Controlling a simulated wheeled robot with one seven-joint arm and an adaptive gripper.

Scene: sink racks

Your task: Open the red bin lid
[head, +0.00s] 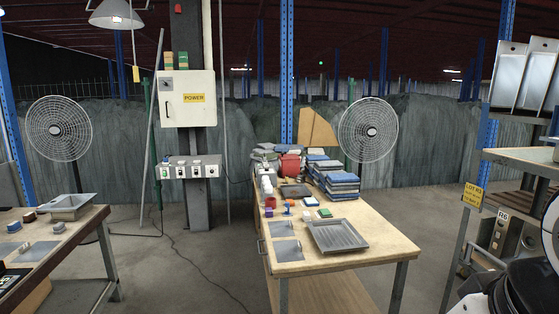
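A red bin-like container (290,166) stands toward the far end of the wooden table (355,253), between grey items and a stack of blue and grey folded pieces. It is small in the picture, and I cannot tell whether its lid is open or shut. A smaller red item (270,203) sits nearer along the table's left side. Part of my white and black arm shows at the lower right edge, well to the right of the table. My gripper does not show.
A grey metal tray (337,236) and flat plates (287,250) lie at the table's near end. The folded stack (340,187) is on its right. Another bench (60,235) stands left, a rack (515,155) right. Floor is open either side; a cable crosses the left.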

